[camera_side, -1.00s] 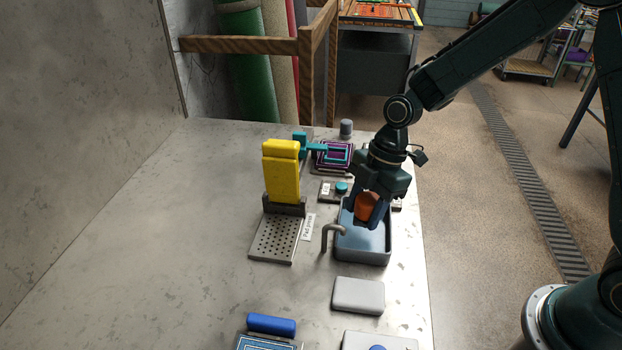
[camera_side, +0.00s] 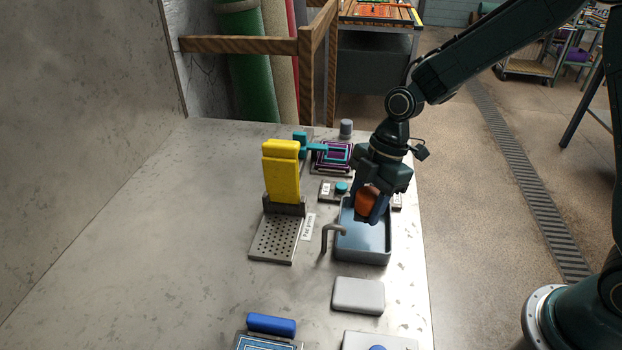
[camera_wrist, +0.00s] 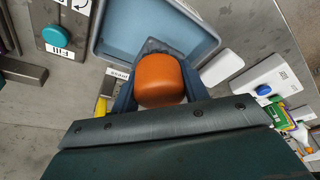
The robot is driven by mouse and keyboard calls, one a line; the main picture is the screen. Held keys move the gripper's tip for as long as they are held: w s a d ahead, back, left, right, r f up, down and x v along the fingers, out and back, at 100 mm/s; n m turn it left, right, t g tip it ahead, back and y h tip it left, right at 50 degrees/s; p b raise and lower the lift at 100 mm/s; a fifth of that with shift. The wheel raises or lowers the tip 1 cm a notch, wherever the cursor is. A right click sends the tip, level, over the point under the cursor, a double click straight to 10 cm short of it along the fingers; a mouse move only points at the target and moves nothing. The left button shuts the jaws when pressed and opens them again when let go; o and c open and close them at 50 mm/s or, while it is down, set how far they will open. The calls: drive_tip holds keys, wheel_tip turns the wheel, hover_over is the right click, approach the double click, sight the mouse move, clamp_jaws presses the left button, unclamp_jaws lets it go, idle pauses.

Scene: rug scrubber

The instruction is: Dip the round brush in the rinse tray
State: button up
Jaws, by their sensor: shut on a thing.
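The round brush (camera_side: 367,200) shows as an orange rounded body between my fingers; it also fills the middle of the wrist view (camera_wrist: 159,80). My gripper (camera_side: 369,207) is shut on it and points down over the far part of the rinse tray. The rinse tray (camera_side: 364,256) is a grey rectangular basin with blue-grey water inside, and its rim shows in the wrist view (camera_wrist: 212,38). The brush's lower end is hidden by my fingers and the tray, so I cannot tell whether it touches the water.
A bent grey spout (camera_side: 327,236) stands at the tray's left. A yellow pad press (camera_side: 281,172) stands farther left. A teal fill button (camera_side: 341,187) is behind the tray, a white block (camera_side: 358,295) in front. The left tabletop is clear.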

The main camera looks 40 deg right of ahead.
sight(365, 194)
idle(0.4)
drive_tip(key=shift+r, duration=1.5)
drive_tip(key=shift+a, duration=0.1)
